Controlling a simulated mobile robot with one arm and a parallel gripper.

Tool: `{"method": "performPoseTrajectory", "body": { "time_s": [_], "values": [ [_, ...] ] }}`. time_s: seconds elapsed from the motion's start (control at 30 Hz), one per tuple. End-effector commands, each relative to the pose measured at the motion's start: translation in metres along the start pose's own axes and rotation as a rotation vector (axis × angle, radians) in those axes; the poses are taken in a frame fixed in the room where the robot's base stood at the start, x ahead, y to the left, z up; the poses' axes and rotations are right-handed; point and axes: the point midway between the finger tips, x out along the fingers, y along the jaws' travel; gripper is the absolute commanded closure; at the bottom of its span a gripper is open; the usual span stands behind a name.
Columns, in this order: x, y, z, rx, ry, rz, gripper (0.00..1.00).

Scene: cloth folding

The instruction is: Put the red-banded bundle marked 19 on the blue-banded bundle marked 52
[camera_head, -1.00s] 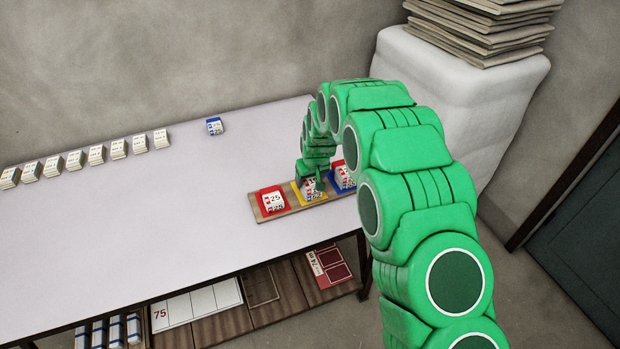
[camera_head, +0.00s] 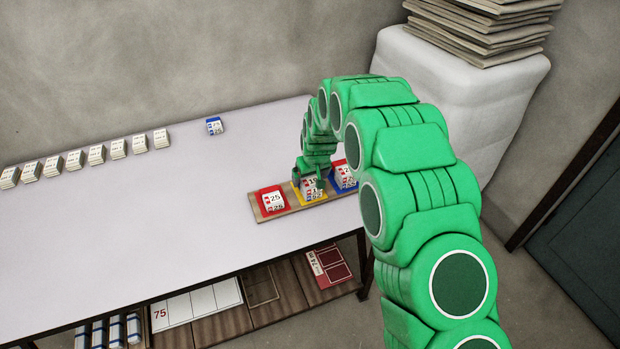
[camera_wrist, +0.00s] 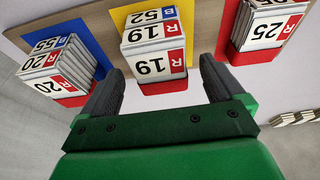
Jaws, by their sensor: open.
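The red-banded bundle marked 19 (camera_wrist: 158,66) sits on the blue-banded bundle marked 52 (camera_wrist: 153,14). Their stack stands on the yellow pad (camera_wrist: 177,18), the middle of three coloured pads. In the head view, the 19 bundle (camera_head: 311,183) shows above the 52 bundle (camera_head: 315,195), partly covered by my gripper. My gripper (camera_head: 309,177) is open at this stack. In the wrist view, its fingers (camera_wrist: 161,70) are spread on either side of the 19 bundle, with a gap visible on each side.
A red pad with a stack marked 25 (camera_head: 274,199) is on the left of the wooden board (camera_head: 256,208). A blue pad with a stack (camera_head: 346,178) is on the right. A blue-banded bundle (camera_head: 214,127) lies farther back. Several bundles line the back left. The table's middle is clear.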

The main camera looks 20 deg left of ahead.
Motion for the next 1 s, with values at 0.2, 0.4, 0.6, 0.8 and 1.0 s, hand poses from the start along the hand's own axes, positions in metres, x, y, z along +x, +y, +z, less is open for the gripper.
{"method": "performPoseTrajectory", "body": {
  "time_s": [0.2,0.4,0.6,0.8,1.0],
  "values": [
    [-0.026,0.0,-0.002,0.0,0.005,0.001,0.05],
    [-0.05,0.0,0.0,0.0,0.001,0.0,0.05],
    [-0.078,0.0,0.0,0.0,0.001,0.0,0.05],
    [-0.101,0.0,0.0,0.0,0.001,0.0,0.05],
    [-0.111,0.0,0.0,0.0,0.001,0.0,0.05]
  ]
}}
